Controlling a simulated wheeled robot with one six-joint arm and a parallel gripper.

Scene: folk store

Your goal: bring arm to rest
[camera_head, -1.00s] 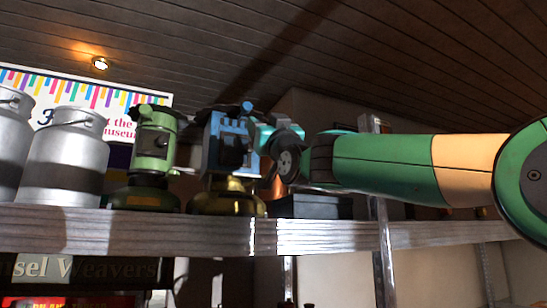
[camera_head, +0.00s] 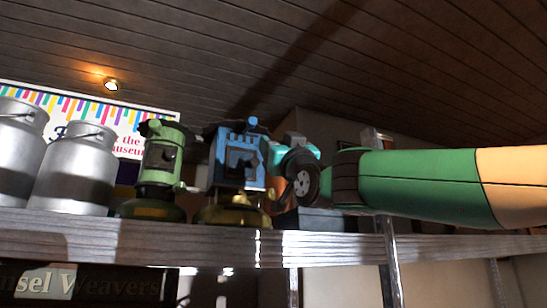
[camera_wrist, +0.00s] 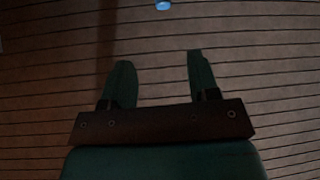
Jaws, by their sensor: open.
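My arm (camera_head: 420,180), green and cream, reaches in from the right in the head view, in front of the shelf. Its wrist end is near the blue device on the shelf; whether they touch cannot be told. In the wrist view my gripper (camera_wrist: 160,78) shows two green fingers standing apart with nothing between them.
A wooden shelf (camera_head: 330,246) with metal posts (camera_head: 390,270) runs across the head view. On it stand metal milk cans (camera_head: 75,165), a green lantern-like device (camera_head: 160,165), a blue device (camera_head: 225,165) on a brass base and a dark box (camera_head: 318,222). A colourful sign (camera_head: 110,115) hangs behind.

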